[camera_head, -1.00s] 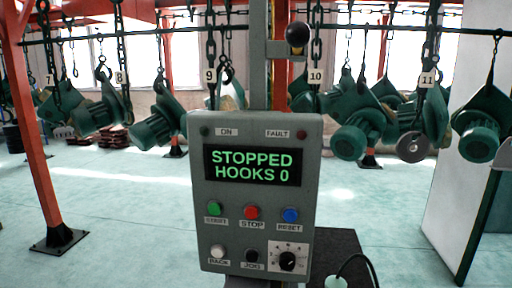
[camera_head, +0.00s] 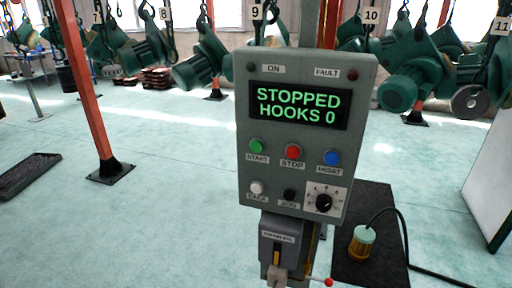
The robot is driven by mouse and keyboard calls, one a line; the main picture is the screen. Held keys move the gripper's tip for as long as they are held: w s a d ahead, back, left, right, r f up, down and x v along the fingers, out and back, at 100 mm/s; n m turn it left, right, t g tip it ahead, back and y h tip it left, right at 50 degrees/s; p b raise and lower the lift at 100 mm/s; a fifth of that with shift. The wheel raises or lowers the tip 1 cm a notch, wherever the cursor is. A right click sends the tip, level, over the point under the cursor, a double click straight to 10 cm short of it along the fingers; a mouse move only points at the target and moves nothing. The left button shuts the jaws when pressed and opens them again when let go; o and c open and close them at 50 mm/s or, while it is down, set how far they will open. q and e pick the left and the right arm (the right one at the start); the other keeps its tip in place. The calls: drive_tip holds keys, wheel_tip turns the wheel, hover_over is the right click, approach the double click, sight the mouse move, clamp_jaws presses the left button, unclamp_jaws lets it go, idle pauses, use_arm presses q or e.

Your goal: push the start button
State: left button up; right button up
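The grey control panel (camera_head: 300,224) stands upright in the middle of the head view. Its green start button (camera_head: 256,146) is at the left of the upper button row, above a START label. The red stop button (camera_head: 293,152) is beside it, and the blue reset button (camera_head: 332,158) is at the right. The display (camera_head: 299,105) reads STOPPED, HOOKS 0. Neither of my grippers shows in the view, and nothing covers the start button.
Below the buttons are a white button (camera_head: 257,187), a black button (camera_head: 290,194) and a dial (camera_head: 323,202). A grey box with a lever (camera_head: 279,272) is mounted underneath. A dark mat (camera_head: 375,205) with a cabled amber-and-teal device (camera_head: 361,243) lies right. Green hoist parts (camera_head: 412,70) hang behind. A red post (camera_head: 82,90) stands left.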

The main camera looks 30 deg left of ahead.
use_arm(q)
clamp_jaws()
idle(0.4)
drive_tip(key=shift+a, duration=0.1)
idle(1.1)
